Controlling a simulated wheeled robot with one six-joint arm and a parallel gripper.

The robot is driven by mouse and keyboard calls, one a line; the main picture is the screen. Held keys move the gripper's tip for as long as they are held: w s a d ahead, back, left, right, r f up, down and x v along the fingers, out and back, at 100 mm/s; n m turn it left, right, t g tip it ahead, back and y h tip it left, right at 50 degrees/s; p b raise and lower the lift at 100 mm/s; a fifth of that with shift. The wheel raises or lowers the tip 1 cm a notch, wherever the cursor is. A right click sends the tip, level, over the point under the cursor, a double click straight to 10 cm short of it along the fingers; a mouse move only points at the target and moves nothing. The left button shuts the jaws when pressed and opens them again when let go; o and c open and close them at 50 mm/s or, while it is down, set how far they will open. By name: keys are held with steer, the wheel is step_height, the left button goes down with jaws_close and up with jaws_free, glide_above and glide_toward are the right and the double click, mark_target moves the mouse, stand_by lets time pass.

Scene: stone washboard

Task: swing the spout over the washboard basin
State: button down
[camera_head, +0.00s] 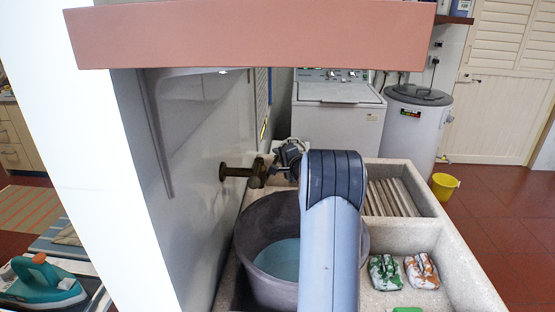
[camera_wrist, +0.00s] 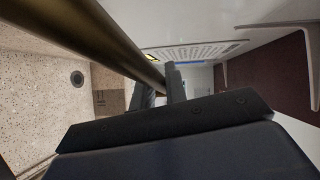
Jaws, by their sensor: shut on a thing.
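A brass tap (camera_head: 240,172) sticks out from the wall over the stone sink. Its spout is mostly hidden behind my arm in the head view. In the wrist view the brass spout (camera_wrist: 90,32) runs from the upper left down to my fingers. My gripper (camera_head: 291,153) is at the tap, and its fingers (camera_wrist: 162,90) are shut on the spout. The washboard basin (camera_head: 390,197), with its ridged stone slope, lies to the right of the tap and is partly covered by my arm.
A grey tub (camera_head: 250,240) with water stands in the left basin, below the tap. Two soap packs (camera_head: 385,272) (camera_head: 422,270) lie on the stone ledge. A pinkish shelf (camera_head: 250,35) crosses the top.

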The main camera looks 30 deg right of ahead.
steer(key=s+d+m+g+h+b, duration=0.1)
steer(key=s+d+m+h+b, duration=0.2)
steer(key=b, duration=1)
steer(key=shift+s+d+m+g+h, duration=0.3)
steer(key=shift+s+m+h, duration=0.3)
steer(key=shift+s+h, duration=0.8)
steer(key=c, duration=1.4)
jaws_free()
steer(key=shift+c, duration=0.2)
steer(key=b+v, duration=0.2)
steer(key=v, duration=0.9)
steer(key=shift+w+d+f, duration=0.1)
